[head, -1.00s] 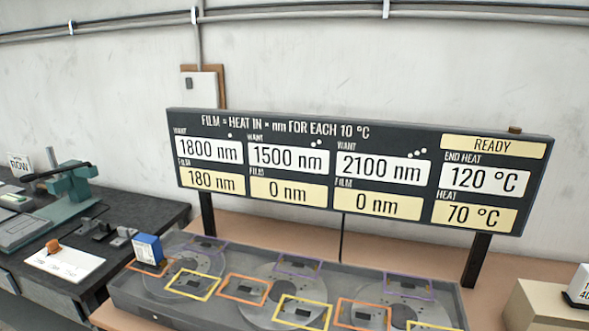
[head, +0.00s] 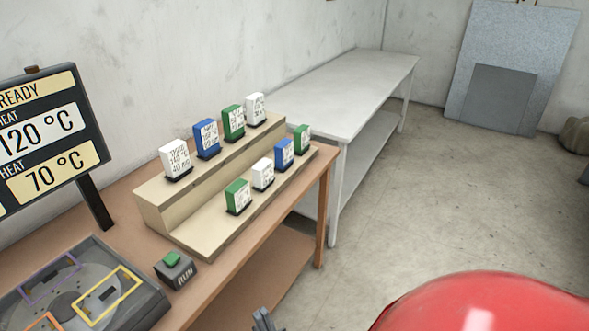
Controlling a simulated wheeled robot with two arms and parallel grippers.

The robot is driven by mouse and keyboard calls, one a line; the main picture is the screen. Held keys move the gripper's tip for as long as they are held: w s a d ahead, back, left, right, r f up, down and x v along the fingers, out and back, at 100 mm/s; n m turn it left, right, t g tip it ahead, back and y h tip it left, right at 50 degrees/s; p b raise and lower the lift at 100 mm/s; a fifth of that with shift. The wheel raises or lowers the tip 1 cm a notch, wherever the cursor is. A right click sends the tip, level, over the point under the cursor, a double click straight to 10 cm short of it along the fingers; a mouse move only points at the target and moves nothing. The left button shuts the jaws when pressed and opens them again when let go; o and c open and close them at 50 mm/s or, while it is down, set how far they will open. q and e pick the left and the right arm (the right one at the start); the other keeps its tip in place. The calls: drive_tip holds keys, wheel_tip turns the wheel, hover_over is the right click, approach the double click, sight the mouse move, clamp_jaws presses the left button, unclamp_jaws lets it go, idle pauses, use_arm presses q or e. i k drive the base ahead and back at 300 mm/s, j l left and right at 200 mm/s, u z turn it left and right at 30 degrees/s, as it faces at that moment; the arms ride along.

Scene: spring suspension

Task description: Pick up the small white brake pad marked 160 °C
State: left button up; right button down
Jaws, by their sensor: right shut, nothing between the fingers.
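Small white, blue and green labelled blocks stand upright in two rows on a beige stepped rack. On the upper step, a larger white block (head: 175,160) is at the near end and another white block (head: 256,108) at the far end. On the lower step, a small white block (head: 263,175) stands between a green block (head: 238,196) and a blue block (head: 284,153). I cannot read 160 °C on any of them for certain. My right gripper (head: 262,320) is at the bottom edge, shut and empty, in front of the rack. My left gripper is out of view.
The rack (head: 155,213) stands on a brown table. A box with a green RUN button (head: 172,260) is in front, beside the grey tray (head: 150,303). A sign board (head: 50,135) stands at left. A bare white table (head: 345,85) is behind.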

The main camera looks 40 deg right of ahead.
sight(263, 172)
drive_tip(key=z, duration=0.95)
drive_tip(key=l+u, duration=0.1)
drive_tip(key=i+l, duration=0.05)
